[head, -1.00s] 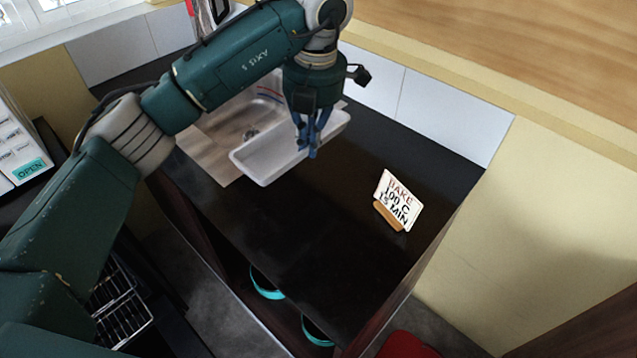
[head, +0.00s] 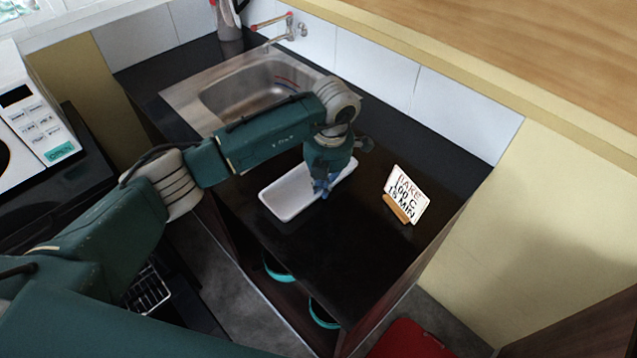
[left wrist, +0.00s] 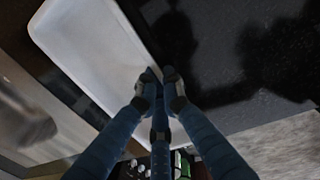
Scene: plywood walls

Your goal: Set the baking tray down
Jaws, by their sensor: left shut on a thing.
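The baking tray (head: 283,198) is a white, shallow rectangular tray over the black countertop (head: 330,250), between the sink and the recipe sign. It looks roughly level. My left gripper (head: 322,188) comes down from above and is shut on the tray's right long rim. The left wrist view shows the blue fingers (left wrist: 160,80) closed at the rim of the tray (left wrist: 85,45), with dark countertop beyond it. I cannot tell for certain whether the tray's underside touches the counter. My right gripper is not in view.
A steel sink (head: 215,100) with a faucet (head: 290,28) lies behind the tray. A small sign (head: 406,194) on a wooden stand is to the right. A microwave (head: 35,120) stands at left. Front countertop is clear; teal-rimmed pots (head: 322,316) sit below.

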